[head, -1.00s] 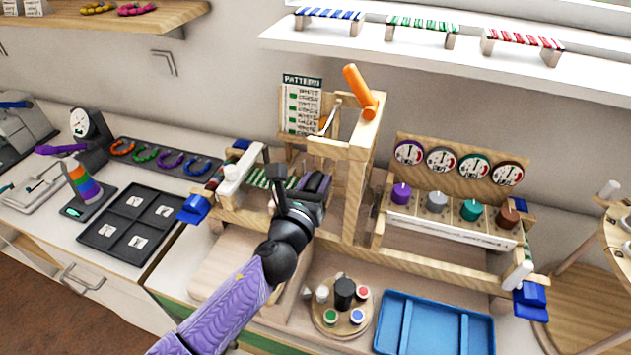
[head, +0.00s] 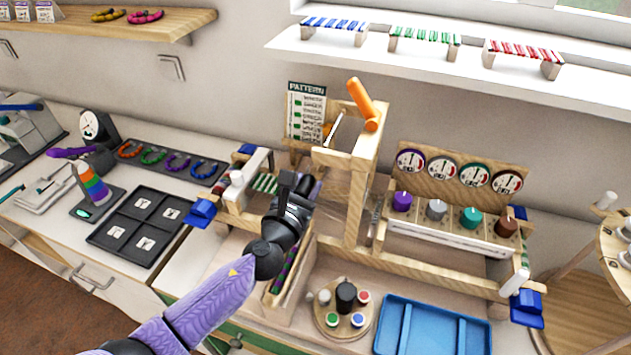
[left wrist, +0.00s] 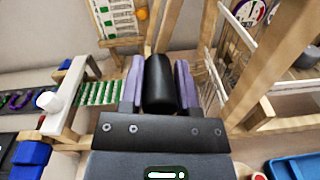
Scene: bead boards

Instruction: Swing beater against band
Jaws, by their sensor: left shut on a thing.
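My left gripper (head: 303,190) is over the wooden loom frame, left of its tall upright post. In the left wrist view its two purple-padded fingers are shut on a black cylindrical handle (left wrist: 160,85), which looks like the beater's grip. The rest of the beater is hidden by the gripper. A green-and-white woven band (head: 265,183) lies left of the gripper; it also shows in the left wrist view (left wrist: 100,93), apart from the fingers. White threads (left wrist: 208,88) run just right of the handle. My right gripper is not in view.
A pattern card (head: 306,112) and an orange handle (head: 362,100) stand above the loom. Coloured knobs under dials (head: 440,212) are at the right. A blue tray (head: 400,335) and a round bead holder (head: 325,325) sit in front. A dark tray (head: 140,228) is at the left.

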